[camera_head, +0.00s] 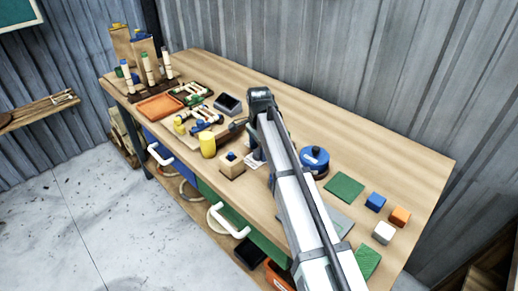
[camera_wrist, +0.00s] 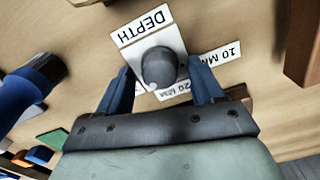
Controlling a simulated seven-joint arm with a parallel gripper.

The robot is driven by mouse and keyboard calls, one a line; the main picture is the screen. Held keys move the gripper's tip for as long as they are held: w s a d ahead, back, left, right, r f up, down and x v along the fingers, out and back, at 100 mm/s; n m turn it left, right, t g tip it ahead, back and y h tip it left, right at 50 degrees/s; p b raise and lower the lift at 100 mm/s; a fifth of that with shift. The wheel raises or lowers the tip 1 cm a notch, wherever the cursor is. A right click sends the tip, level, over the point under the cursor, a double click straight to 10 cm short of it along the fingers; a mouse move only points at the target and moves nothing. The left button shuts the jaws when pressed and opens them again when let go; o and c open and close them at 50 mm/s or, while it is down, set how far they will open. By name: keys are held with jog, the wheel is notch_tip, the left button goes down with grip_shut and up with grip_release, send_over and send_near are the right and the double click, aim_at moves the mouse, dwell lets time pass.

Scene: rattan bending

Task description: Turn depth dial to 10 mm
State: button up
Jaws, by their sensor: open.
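In the wrist view the depth dial is a round dark grey knob (camera_wrist: 159,66) beside a white label reading DEPTH (camera_wrist: 140,24). A small pale mark shows on the knob's lower edge, near the 20 MM label (camera_wrist: 180,92). The 10 MM label (camera_wrist: 222,56) lies to the right of the knob. My gripper (camera_wrist: 160,74) is open, with one blue finger on each side of the knob. I cannot tell whether the fingers touch it. In the head view my arm hides the dial and the fingers, and only part of a white label (camera_head: 251,158) shows beside it.
A wooden block with a blue top (camera_head: 231,164) and a yellow cylinder (camera_head: 207,145) stand left of my arm. A round blue container (camera_head: 315,160) stands to its right. Coloured cubes and green mats lie farther right. The back right of the workbench (camera_head: 390,160) is clear.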

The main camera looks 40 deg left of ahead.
jog(key=shift+c, duration=0.4)
jog(key=c, duration=1)
jog(key=shift+n, duration=0.4)
jog(key=n, duration=0.4)
jog(key=shift+n, duration=0.4)
jog(key=n, duration=1.2)
jog(key=shift+n, duration=0.4)
jog(key=n, duration=0.5)
jog(key=shift+a, duration=0.1)
jog(key=shift+n, duration=0.4)
